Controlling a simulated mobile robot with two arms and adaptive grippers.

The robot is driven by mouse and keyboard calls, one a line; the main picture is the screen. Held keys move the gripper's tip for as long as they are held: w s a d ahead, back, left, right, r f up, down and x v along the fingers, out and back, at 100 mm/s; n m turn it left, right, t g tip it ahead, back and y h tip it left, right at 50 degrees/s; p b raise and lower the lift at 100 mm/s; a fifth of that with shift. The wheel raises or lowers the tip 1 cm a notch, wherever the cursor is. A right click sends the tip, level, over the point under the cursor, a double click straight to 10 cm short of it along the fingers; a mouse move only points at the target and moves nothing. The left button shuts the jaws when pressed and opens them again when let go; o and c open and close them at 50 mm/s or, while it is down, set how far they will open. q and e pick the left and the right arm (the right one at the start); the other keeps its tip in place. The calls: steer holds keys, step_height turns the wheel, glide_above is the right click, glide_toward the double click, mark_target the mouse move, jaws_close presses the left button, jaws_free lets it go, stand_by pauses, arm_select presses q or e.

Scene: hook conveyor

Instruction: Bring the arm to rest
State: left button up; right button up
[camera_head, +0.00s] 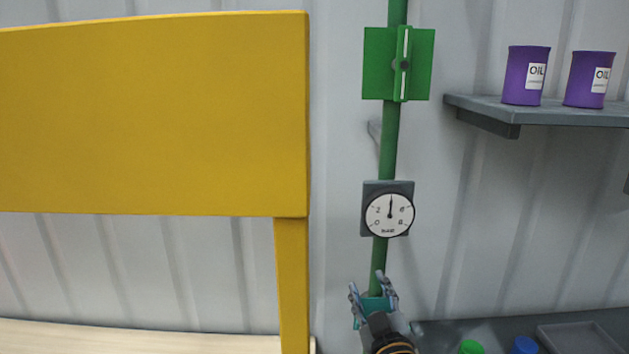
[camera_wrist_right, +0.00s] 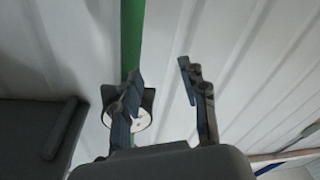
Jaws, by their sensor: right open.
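My right gripper (camera_head: 374,291) is at the bottom middle of the head view, just below the dial gauge and in front of the green pipe (camera_head: 390,140). Its fingers are spread with nothing between them. In the right wrist view the two fingers (camera_wrist_right: 160,85) stand apart, and one overlaps the gauge (camera_wrist_right: 140,112). The round white gauge (camera_head: 390,214) sits on a grey plate on the pipe, its needle pointing about straight up. My left gripper is not in either view.
A large yellow panel (camera_head: 150,115) with a post (camera_head: 292,285) fills the left. A green plate (camera_head: 378,62) is high on the pipe. A grey shelf (camera_head: 560,112) holds two purple oil cans (camera_head: 525,75). A grey surface with a tray (camera_head: 578,338) and green and blue caps lies at lower right.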

steer(key=s+d+f+m+g+h, duration=0.15)
steer(key=s+d+f+g, duration=0.25)
steer(key=s+f, duration=0.4)
steer(key=s+d+f+m+g+h, duration=0.1)
steer(key=s+d+f+m+g, duration=0.2)
steer(key=s+f, duration=0.5)
steer(key=s+d+f+g, duration=0.2)
steer(key=s+f+g, duration=0.25)
steer(key=s, duration=0.45)
steer(key=s+d+f+g, duration=0.1)
steer(key=s+f+g, duration=0.4)
steer(key=s, duration=0.5)
step_height(320, 180, down, 36)
steer(key=s+b, duration=0.1)
steer(key=b, duration=0.7)
steer(key=s+d+f+b, duration=0.1)
steer(key=s+f+b, duration=0.2)
steer(key=s+f, duration=0.5)
steer(key=s+d+f+g+b, duration=0.1)
steer(key=s+d+f+b, duration=0.1)
steer(key=s+f, duration=0.6)
step_height(320, 180, down, 6)
steer(key=shift+s+r+b, duration=0.1)
steer(key=shift+s+b, duration=0.2)
steer(key=shift+b, duration=0.45)
